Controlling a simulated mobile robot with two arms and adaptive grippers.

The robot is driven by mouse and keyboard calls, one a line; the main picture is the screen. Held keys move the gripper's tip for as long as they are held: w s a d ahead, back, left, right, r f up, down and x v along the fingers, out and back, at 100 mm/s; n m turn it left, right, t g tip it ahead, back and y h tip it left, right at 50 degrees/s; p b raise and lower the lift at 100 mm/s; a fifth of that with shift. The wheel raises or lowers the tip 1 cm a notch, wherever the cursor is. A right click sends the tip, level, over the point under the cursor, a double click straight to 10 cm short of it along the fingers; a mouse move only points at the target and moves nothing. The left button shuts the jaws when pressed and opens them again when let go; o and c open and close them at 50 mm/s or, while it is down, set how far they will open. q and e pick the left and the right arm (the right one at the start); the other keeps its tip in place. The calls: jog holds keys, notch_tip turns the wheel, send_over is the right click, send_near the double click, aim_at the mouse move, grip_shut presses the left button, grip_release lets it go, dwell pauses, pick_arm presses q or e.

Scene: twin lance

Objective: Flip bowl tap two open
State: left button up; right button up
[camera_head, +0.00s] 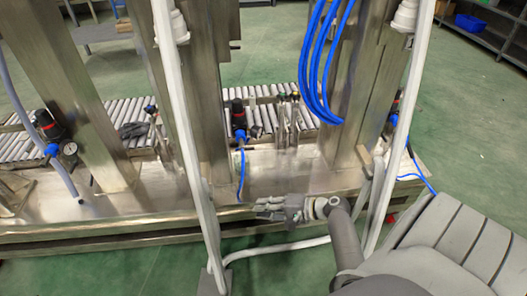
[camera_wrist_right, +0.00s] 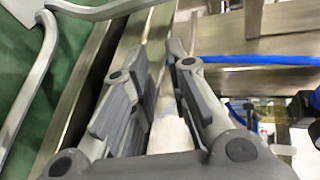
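No bowl can be made out, and I cannot tell which fitting is tap two. Between the middle columns in the head view stand small upright metal fittings (camera_head: 286,122) with dark tops, too small to read as open or shut. Left of them is a black and red regulator (camera_head: 238,118) with a blue hose (camera_head: 241,172). My right gripper (camera_head: 262,206) is low over the front edge of the metal bench, right of the hose's lower end. In the right wrist view its two fingers (camera_wrist_right: 160,48) stand apart with nothing between them. My left gripper is not in view.
Steel columns (camera_head: 352,85) rise from the metal bench (camera_head: 300,178). Pale upright frame bars (camera_head: 188,130) stand in front, either side of my right arm. A roller conveyor (camera_head: 268,116) runs behind. Looped blue hoses (camera_head: 318,70) hang at upper right.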

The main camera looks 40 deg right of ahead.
jog(key=s+a+f+g+h+p, duration=0.2)
jog(key=s+a+f+g+p, duration=0.1)
jog(key=s+a+f+p, duration=0.1)
jog(key=shift+s+a+f+n+g+p, duration=0.35)
jog(key=shift+s+f+p, duration=0.3)
jog(key=shift+f+p, duration=0.7)
